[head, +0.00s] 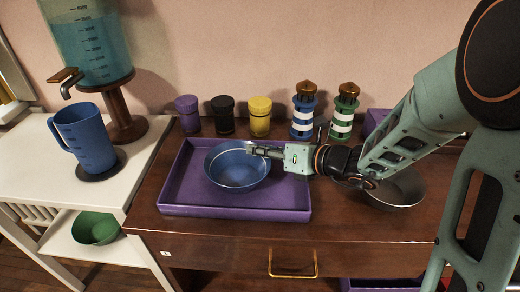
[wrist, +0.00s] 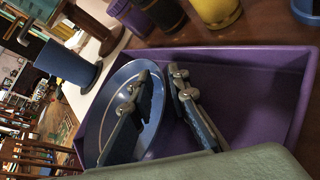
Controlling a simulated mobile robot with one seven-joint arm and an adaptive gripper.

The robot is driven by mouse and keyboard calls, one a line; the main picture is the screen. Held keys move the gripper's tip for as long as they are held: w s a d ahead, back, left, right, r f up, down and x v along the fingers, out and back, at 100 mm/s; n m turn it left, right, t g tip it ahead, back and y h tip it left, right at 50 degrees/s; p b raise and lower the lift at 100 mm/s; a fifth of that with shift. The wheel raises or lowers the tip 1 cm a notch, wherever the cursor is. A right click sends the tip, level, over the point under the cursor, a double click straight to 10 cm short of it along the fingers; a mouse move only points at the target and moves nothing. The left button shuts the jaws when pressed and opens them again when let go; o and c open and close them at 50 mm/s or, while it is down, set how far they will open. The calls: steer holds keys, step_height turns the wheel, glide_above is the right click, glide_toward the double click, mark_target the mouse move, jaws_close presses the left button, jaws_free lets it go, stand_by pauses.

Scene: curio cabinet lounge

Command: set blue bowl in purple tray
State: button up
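The blue bowl (head: 232,176) is inside the purple tray (head: 180,203), left of its middle, and looks upright on the tray floor. My gripper (head: 250,150) is at the bowl's right rim in the head view. In the wrist view, the two fingers (wrist: 165,75) are spread with a gap between them. One finger is over the inside of the blue bowl (wrist: 110,98), and the other is outside it, above the purple tray (wrist: 265,95). The bowl's rim lies between them, and neither finger is clearly pressed on it.
Purple, black and yellow jars (head: 260,116) and two lighthouse figures (head: 303,117) stand behind the tray. A metal bowl (head: 408,190) is to the right, under my arm. A blue mug (head: 84,138) and a drink dispenser (head: 95,45) stand on the white table at left.

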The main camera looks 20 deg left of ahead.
steer(key=shift+o, duration=0.2)
steer(key=shift+r, duration=0.1)
steer(key=shift+r+p, duration=0.2)
steer(key=shift+p, duration=0.1)
steer(key=p+v, duration=0.2)
steer(key=v, duration=1)
steer(key=shift+w, duration=0.15)
